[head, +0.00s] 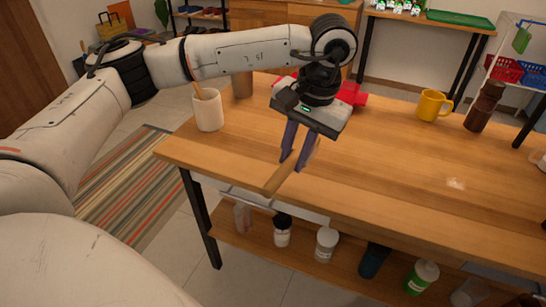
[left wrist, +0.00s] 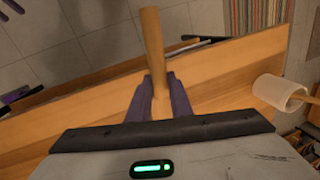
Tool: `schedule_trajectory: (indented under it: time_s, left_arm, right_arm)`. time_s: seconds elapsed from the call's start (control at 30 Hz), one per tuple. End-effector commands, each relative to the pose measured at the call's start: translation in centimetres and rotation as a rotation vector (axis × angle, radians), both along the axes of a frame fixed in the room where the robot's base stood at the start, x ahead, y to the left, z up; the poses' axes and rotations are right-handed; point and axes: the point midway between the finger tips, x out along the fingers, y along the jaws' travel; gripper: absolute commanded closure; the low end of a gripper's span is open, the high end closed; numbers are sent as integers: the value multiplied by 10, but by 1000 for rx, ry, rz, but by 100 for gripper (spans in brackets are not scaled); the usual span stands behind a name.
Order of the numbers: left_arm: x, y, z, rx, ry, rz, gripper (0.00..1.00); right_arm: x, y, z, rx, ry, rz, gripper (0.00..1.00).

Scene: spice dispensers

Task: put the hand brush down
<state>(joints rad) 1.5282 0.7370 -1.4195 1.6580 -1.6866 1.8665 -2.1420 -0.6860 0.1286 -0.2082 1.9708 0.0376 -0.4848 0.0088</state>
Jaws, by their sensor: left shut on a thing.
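The hand brush (head: 279,180) shows as a plain wooden handle. My left gripper (head: 295,163) points down over the near left part of the wooden table (head: 400,175) and is shut on this handle. In the head view the handle's free end appears near the table's front edge. In the left wrist view the handle (left wrist: 151,45) stands out between the two purple fingers (left wrist: 160,88) and crosses the table edge in the picture. The bristle end is hidden, and I cannot tell whether the brush touches the table. My right gripper is out of view.
A white cup (head: 208,110) with a wooden stick in it stands at the table's left end. A red thing (head: 353,95) lies behind my gripper. A yellow mug (head: 432,105) and a brown bottle (head: 485,107) stand farther right. The table's middle is mostly clear. Several bottles stand on the lower shelf.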

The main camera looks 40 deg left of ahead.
Motion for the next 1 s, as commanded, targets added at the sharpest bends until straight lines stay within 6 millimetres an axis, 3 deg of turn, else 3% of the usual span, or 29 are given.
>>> schedule_trajectory:
  time_s: [0.1, 0.2, 0.3, 0.6, 0.77, 1.0]
  left_arm:
    - [25, 37, 5, -3, 8, 70, 100]
    - [36, 64, 8, -3, 11, 111, 100]
    - [40, 79, 4, -1, 15, 133, 100]
    - [40, 83, -45, 0, 13, 137, 100]
    - [41, 83, -57, 1, 11, 138, 100]
    - [40, 83, -88, 0, 13, 138, 100]
  right_arm:
    - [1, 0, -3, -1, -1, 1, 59]
    - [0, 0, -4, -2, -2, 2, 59]
    - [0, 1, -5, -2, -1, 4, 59]
    - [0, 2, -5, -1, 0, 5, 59]
    - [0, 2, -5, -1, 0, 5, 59]
    - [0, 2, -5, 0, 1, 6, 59]
